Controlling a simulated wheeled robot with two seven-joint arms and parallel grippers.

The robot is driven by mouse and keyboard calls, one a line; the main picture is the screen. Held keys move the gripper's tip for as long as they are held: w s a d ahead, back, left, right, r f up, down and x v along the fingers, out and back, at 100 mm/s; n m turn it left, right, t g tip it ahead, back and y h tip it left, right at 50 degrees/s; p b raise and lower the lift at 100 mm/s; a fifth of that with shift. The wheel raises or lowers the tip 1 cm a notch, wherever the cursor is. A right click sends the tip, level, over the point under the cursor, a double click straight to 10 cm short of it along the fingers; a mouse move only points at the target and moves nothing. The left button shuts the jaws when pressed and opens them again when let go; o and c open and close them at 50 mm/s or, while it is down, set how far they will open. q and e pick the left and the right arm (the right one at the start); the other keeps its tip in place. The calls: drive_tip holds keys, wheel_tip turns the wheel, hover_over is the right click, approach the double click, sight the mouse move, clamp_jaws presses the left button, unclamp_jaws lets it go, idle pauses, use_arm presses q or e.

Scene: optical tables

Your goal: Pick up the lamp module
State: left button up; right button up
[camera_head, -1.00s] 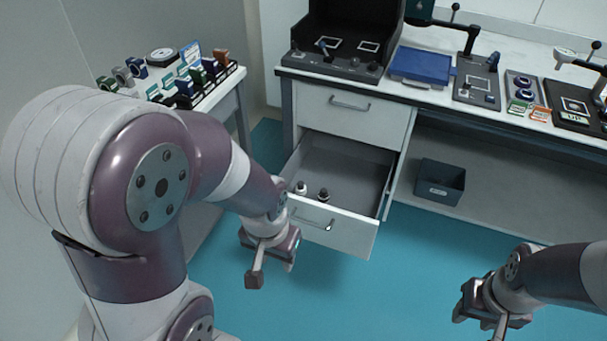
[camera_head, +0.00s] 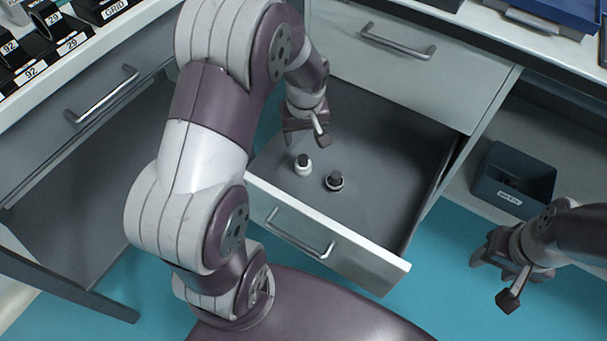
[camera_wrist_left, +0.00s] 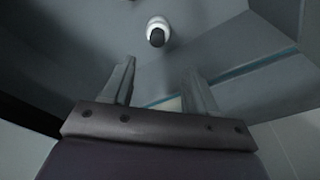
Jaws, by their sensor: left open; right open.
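Two small round modules stand in the open drawer (camera_head: 385,130): one with a white base and dark top (camera_head: 303,165), and a darker one with a pale rim (camera_head: 335,181). Which is the lamp module I cannot tell. My left gripper (camera_head: 304,132) is open and empty above the drawer, just behind the white-based module in the head view. In the left wrist view, one module with a white collar and black top (camera_wrist_left: 157,33) shows beyond the open fingers (camera_wrist_left: 158,72). The other module is not visible there. My right gripper (camera_head: 493,281) is open and empty, right of the drawer.
The drawer front with its handle (camera_head: 300,235) bounds the drawer on the near side. A closed drawer (camera_head: 400,65) sits above and behind. A dark bin (camera_head: 513,180) is on the lower shelf at right. Another cabinet (camera_head: 60,170) stands at left.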

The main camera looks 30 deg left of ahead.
sight(303, 158)
use_arm(q)
drive_tip(key=f+b, duration=0.2)
drive_tip(key=f, duration=0.1)
drive_tip(key=w+f+b, duration=0.1)
drive_tip(key=f+b, duration=0.2)
drive_tip(key=f, duration=0.1)
drive_tip(key=f+b, duration=0.2)
drive_tip(key=f, duration=0.2)
drive_tip(key=shift+w+a+f, duration=0.1)
drive_tip(key=shift+w+a, duration=0.15)
drive_tip(key=shift+a, duration=0.05)
clamp_jaws()
